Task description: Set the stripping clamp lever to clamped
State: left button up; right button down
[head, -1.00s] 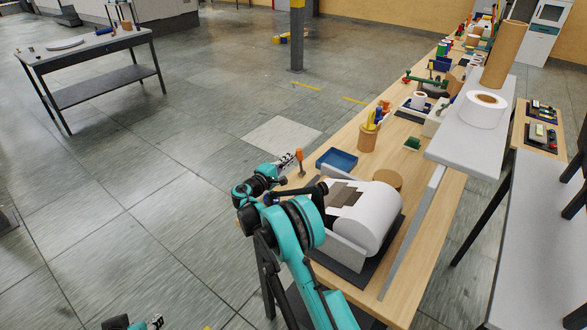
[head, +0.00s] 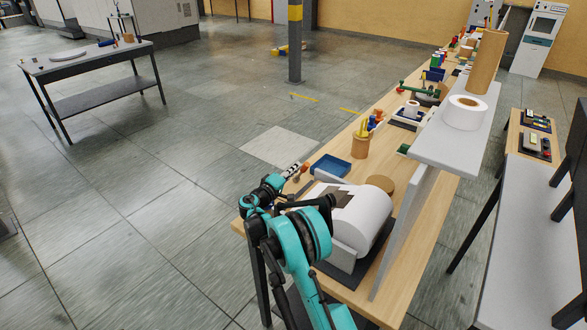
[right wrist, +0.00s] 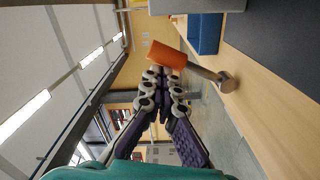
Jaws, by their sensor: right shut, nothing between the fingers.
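The stripping clamp lever has an orange handle (right wrist: 166,55) on a grey stem (right wrist: 204,73) with a round grey base (right wrist: 228,83) at the bench edge. In the head view its orange handle (head: 304,168) shows small at the bench's left edge, just beyond the fingertips. My right gripper (head: 296,168) is shut and empty. In the right wrist view its closed fingertips (right wrist: 163,76) are right at the lower side of the handle; I cannot tell whether they touch it. The lever leans rather than standing straight up. My left gripper is not in view.
A blue tray (head: 331,166) lies on the wooden bench (head: 400,235) close to the lever. A white roll (head: 362,215) in a grey holder stands beside my right arm. Open floor lies left of the bench.

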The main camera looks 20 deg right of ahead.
jog(key=shift+d+r, duration=0.15)
dwell(0.4)
notch_tip(320, 180, up, 10)
dwell(0.4)
dwell(0.4)
jog(key=s+a+r+m+g+y, duration=0.15)
jog(key=s+y, duration=0.25)
jog(key=s, duration=0.6)
jog(key=s+a+g+y, duration=0.1)
jog(key=s+a+y, duration=0.15)
jog(key=s, duration=0.75)
jog(key=s+a+f+y, duration=0.3)
jog(key=s+a, duration=0.1)
jog(key=s, duration=0.4)
jog(key=s+a+f+m+y, duration=0.1)
jog(key=s+a+f+y, duration=0.2)
jog(key=s+a, duration=0.2)
jog(key=s+a+f+y, duration=0.3)
jog(key=s+a, duration=0.1)
jog(key=s, duration=0.7)
jog(key=shift+s+a+f, duration=0.15)
jog(key=shift+a, duration=0.2)
